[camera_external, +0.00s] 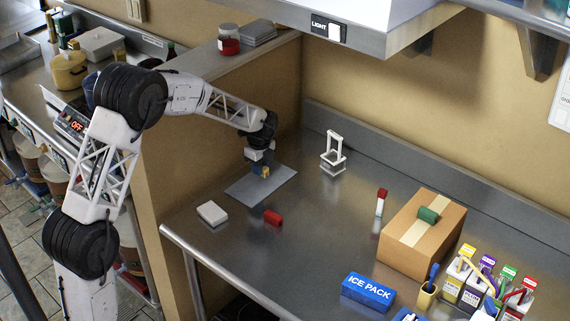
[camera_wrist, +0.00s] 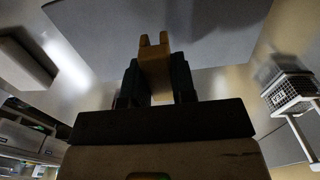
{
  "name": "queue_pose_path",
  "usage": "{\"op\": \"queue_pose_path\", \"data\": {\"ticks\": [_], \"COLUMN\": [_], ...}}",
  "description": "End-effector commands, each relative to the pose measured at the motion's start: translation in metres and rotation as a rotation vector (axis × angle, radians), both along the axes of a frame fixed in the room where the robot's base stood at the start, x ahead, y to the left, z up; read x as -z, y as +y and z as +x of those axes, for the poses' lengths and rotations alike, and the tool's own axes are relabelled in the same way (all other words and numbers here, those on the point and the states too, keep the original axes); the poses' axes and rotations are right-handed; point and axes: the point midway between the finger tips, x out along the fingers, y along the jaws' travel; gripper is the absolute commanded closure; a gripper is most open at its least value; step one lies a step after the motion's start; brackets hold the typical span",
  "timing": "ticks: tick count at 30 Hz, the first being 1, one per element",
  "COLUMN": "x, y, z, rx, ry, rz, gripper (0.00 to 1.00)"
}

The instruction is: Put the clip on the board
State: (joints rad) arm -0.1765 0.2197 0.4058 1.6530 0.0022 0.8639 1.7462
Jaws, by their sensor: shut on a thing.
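The clip is a small yellow-orange piece (camera_external: 265,171) with a two-pronged end. It also shows in the wrist view (camera_wrist: 155,58), held between the dark fingers of my gripper (camera_wrist: 157,80). In the external view my gripper (camera_external: 262,168) points down over the board, shut on the clip. The board is a flat grey sheet (camera_external: 252,193) lying on the steel counter; it also fills the top of the wrist view (camera_wrist: 225,25). The clip is over the board or very close to it; I cannot tell whether they touch.
A white block (camera_external: 212,212) and a red piece (camera_external: 273,217) lie in front of the board. A white frame stand (camera_external: 334,155) is to its right. A red-and-white piece (camera_external: 381,202), a cardboard box (camera_external: 425,245) and a blue ice pack (camera_external: 368,292) stand farther right.

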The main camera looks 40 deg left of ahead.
Motion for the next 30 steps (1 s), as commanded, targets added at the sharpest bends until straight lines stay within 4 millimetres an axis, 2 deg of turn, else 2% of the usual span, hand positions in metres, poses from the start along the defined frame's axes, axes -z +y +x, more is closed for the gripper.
{"op": "queue_pose_path", "data": {"ticks": [13,24,30], "x": [0.001,0.032,0.035], "y": [0.001,0.000,0.000], "z": [0.003,0.003,0.003], "rx": [0.000,0.000,0.000], "ry": [-0.001,0.000,-0.002], "rz": [0.000,0.000,0.000], "gripper": [0.97,0.97,0.97]}}
